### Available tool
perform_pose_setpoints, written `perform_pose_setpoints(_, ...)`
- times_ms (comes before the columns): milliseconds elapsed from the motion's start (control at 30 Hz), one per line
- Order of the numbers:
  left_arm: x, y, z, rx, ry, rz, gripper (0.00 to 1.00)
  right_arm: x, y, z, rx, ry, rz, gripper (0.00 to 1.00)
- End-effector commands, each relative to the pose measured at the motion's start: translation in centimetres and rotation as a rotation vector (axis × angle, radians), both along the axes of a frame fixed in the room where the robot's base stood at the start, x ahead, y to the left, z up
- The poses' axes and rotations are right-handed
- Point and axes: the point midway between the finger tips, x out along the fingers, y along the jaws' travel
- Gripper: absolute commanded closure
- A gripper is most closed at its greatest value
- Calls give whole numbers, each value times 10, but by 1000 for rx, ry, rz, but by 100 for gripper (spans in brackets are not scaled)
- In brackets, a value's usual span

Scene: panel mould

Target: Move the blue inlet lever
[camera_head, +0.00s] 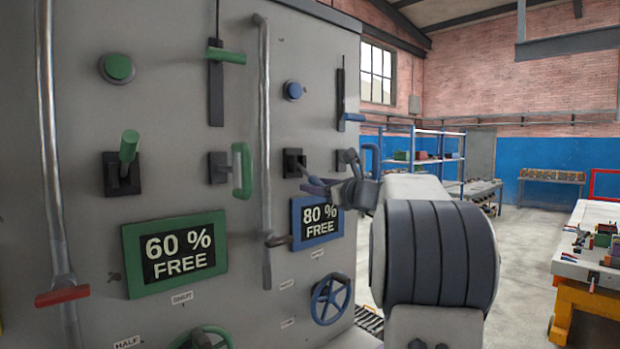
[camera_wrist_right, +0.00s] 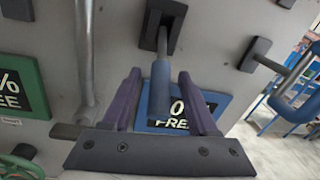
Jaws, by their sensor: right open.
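A blue-handled lever sticks out from a black bracket on the grey panel. In the right wrist view its blue handle (camera_wrist_right: 160,92) lies between the two purple fingers of my right gripper (camera_wrist_right: 159,74), with a gap visible on each side. The gripper is open. In the head view the lever's black bracket (camera_head: 294,162) shows, and my right gripper (camera_head: 328,188) is in front of the panel just below it, hiding most of the handle. My left gripper is not in view.
A blue-framed "80 % FREE" display (camera_head: 319,220) is behind and below the gripper. A blue loop handle (camera_wrist_right: 293,98) is close on the right. A vertical metal pipe (camera_head: 264,130) runs on the left. A blue handwheel (camera_head: 331,299) is below. Green controls fill the panel's left side.

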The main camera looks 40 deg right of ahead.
Motion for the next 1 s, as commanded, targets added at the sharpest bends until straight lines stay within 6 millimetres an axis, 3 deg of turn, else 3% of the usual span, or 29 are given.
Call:
perform_pose_setpoints(200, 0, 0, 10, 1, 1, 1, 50, 21, 0, 0, 1, 1, 2, 40)
perform_pose_setpoints(500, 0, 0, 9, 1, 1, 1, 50, 23, 1, -1, -1, 1, 2, 40)
perform_pose_setpoints(667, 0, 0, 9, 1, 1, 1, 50, 23, 2, -1, -1, 2, 3, 100)
perform_pose_setpoints(1000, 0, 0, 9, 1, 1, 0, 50, 23, 2, -1, 0, 1, 3, 100)
